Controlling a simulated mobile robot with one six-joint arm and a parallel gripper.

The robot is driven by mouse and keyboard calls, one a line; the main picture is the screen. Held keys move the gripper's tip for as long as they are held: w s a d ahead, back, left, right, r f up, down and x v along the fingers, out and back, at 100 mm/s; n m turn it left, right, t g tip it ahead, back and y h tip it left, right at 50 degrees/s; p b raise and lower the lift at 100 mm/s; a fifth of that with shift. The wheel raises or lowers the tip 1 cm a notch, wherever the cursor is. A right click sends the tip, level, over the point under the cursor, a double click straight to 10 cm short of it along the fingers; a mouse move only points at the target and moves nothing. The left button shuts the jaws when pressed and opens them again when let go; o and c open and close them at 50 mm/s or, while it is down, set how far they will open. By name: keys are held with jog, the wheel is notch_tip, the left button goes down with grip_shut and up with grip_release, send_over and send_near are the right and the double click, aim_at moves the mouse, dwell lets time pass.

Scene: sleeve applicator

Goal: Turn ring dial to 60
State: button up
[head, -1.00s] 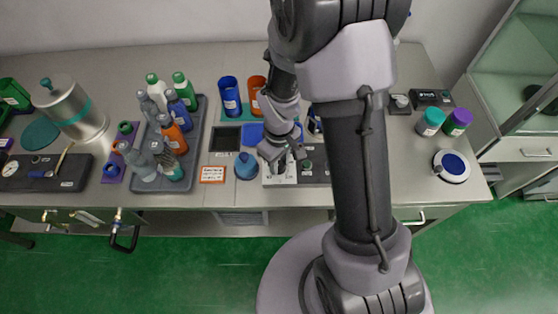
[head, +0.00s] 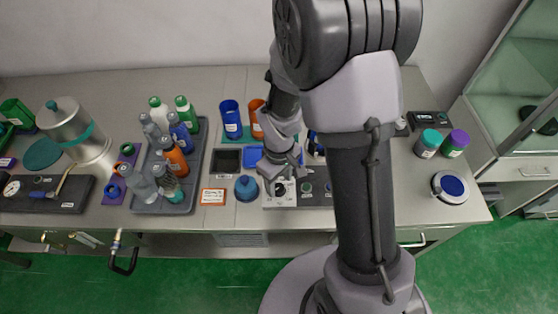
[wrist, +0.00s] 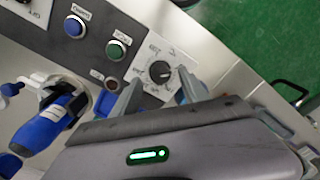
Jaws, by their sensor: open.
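The ring dial (wrist: 159,71) is a black round knob on a white scale plate with printed marks, shown in the wrist view. My gripper (wrist: 158,91) is open, with one finger to the left of the dial and one to the right. The fingertips look near the dial, but I cannot tell whether they touch it. The dial's exact reading is too small to tell. In the head view my gripper (head: 281,177) is over the white end of the control panel (head: 318,194) and partly hides the dial.
A green button (wrist: 116,49) and a blue button (wrist: 75,27) sit on the panel beside the dial. A blue-handled tool (wrist: 45,130) lies left in the wrist view. A tray of bottles (head: 147,206) stands farther left.

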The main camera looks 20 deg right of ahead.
notch_tip(320, 180, up, 15)
jog(key=p, duration=0.5)
notch_tip(320, 180, up, 6)
jog(key=m+t+b, duration=0.2)
jog(key=m+b, duration=0.2)
send_over(279, 187)
jog(key=s+a, duration=0.1)
jog(key=s, duration=0.2)
jog(key=s+a+r+m+t+y+b, duration=0.1)
jog(key=s+r+m+t, duration=0.1)
jog(key=s, duration=0.3)
jog(key=s+a+r+m+t+y+b, duration=0.1)
jog(key=s+a+r+m+b, duration=0.1)
jog(key=s+m, duration=0.2)
jog(key=shift+s+r+t, duration=0.4)
jog(key=shift+s, duration=0.15)
